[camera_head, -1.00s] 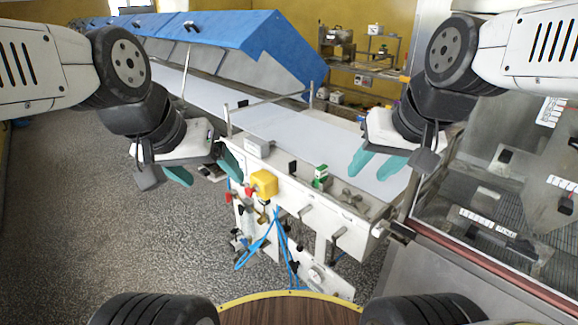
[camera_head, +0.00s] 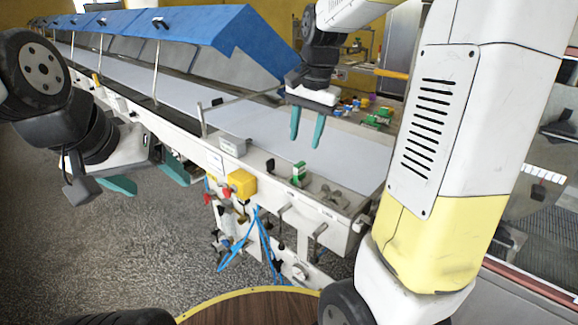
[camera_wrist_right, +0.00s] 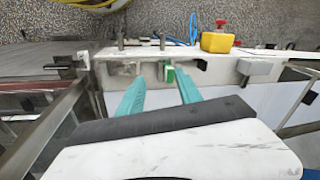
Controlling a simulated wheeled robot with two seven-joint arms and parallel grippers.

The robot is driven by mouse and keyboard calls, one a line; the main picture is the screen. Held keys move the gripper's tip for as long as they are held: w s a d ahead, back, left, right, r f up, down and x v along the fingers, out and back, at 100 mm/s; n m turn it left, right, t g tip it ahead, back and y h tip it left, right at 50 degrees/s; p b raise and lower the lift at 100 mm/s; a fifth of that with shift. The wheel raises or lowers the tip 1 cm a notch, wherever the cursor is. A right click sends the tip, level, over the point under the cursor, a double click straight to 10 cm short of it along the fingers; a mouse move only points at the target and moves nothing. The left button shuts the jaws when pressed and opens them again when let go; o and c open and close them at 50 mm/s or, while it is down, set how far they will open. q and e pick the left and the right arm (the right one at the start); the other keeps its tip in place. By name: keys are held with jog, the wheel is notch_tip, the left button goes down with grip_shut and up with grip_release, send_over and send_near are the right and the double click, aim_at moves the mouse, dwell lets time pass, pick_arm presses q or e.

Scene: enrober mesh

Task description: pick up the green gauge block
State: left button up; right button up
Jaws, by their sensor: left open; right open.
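A small green block with a white face (camera_head: 299,174) stands on the near ledge of the conveyor machine. It also shows in the right wrist view (camera_wrist_right: 170,75), beyond the fingertips and between them in the picture. My right gripper (camera_head: 306,142) is open and empty, with teal fingers pointing down over the belt, above and behind the block in the head view. Its fingers also show in the right wrist view (camera_wrist_right: 160,80). My left gripper (camera_head: 150,181) is open and empty, low at the left, beside the machine over the floor.
The pale conveyor belt (camera_head: 250,125) runs behind the ledge. A yellow box with a red button (camera_head: 241,184) and a grey box (camera_head: 233,146) are left of the block. Metal fittings (camera_head: 330,194) stand just right of it. Several green items (camera_head: 378,118) lie farther back.

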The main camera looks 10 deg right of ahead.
aim_at(300, 164)
jog(key=w+f+m, duration=0.1)
jog(key=w, duration=0.1)
jog(key=w+f+m+g, duration=0.1)
jog(key=w+f, duration=0.1)
jog(key=w+f+m+h, duration=0.1)
jog(key=w+f, duration=0.1)
jog(key=shift+d+g, duration=0.2)
jog(key=shift+g, duration=0.2)
jog(key=f, duration=0.8)
jog(key=shift+w, duration=0.3)
